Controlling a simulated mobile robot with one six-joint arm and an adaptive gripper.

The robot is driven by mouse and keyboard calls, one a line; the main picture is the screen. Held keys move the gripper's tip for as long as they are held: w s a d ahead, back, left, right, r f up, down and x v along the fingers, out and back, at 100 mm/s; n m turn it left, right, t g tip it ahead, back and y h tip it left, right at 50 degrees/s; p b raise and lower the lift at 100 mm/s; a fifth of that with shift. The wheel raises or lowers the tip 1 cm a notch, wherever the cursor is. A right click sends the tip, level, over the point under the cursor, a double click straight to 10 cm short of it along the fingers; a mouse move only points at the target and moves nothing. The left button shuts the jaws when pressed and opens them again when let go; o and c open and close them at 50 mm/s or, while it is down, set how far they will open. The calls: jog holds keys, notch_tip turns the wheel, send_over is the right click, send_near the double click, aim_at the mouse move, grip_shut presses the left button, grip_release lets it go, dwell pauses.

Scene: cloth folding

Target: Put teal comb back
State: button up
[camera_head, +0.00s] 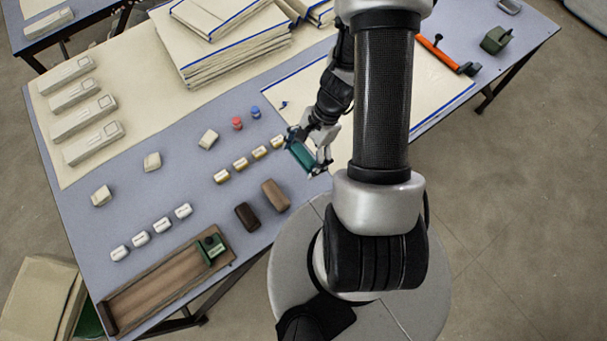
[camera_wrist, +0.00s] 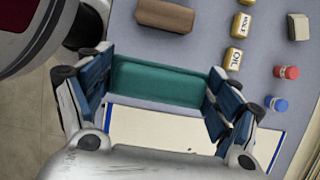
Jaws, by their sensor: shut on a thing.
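The teal comb (camera_head: 302,156) looks like a smooth teal block. It is held between the two fingers of my gripper (camera_head: 306,154), near the table's front edge in the head view. In the wrist view the teal comb (camera_wrist: 158,83) spans the gap between the blue-padded fingers of my gripper (camera_wrist: 158,88), which is shut on it. Whether the comb touches the table is hard to tell. Any teeth are not visible.
A cream cloth with a blue edge (camera_head: 440,88) lies under and behind my arm. Yellow labelled blocks (camera_head: 240,163) stand left of the gripper, with brown blocks (camera_head: 275,195) nearby. A wooden tray (camera_head: 150,297) lies at the front left; folded cloths (camera_head: 225,55) are stacked behind.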

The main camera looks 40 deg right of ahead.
aim_at(300, 183)
notch_tip(300, 183, down, 13)
jog(key=b, duration=0.4)
jog(key=shift+r+b, duration=0.15)
jog(key=shift+b, duration=0.25)
jog(key=shift+f, duration=0.2)
jog(key=o, duration=1.1)
